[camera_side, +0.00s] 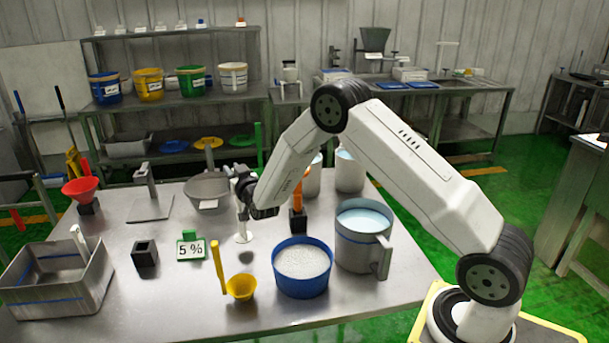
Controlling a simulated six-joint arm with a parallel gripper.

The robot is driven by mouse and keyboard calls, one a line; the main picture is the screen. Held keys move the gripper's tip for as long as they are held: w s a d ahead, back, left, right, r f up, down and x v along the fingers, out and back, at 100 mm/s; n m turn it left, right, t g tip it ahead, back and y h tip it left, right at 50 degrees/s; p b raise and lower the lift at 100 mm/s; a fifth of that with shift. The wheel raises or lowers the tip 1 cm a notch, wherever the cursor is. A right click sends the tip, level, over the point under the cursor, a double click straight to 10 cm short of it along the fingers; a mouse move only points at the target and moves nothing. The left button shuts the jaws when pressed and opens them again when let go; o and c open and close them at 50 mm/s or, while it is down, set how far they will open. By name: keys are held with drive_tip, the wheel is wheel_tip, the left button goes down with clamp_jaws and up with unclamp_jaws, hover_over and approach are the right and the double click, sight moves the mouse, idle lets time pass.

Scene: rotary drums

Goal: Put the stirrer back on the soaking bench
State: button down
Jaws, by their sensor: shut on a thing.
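My gripper (243,197) is above the middle of the steel table (205,300), shut on a white stirrer (242,229). The stirrer hangs upright below the jaws, a thin shaft with a flat, pale, round foot. The upper part of its shaft is hidden by the jaws. An empty black square holder (145,253) stands on the table to the left. I cannot tell which surface is the soaking bench.
Near the stirrer are a 5 % sign (191,248), a grey pan (208,191), a blue tub (302,268), a yellow scoop (240,287), a large jug (363,238) and an orange-handled tool (298,195) in a black holder. A metal bin (58,283) stands front left.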

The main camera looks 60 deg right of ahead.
drive_tip(key=shift+w+f, duration=0.15)
drive_tip(key=shift+f, duration=0.8)
drive_tip(key=shift+w+f, duration=0.15)
drive_tip(key=shift+f, duration=0.85)
drive_tip(key=c, duration=0.5)
unclamp_jaws()
drive_tip(key=shift+c, duration=0.2)
drive_tip(key=v, duration=1.2)
drive_tip(key=shift+d, duration=0.1)
drive_tip(key=shift+r+y, duration=0.2)
drive_tip(key=shift+y, duration=0.1)
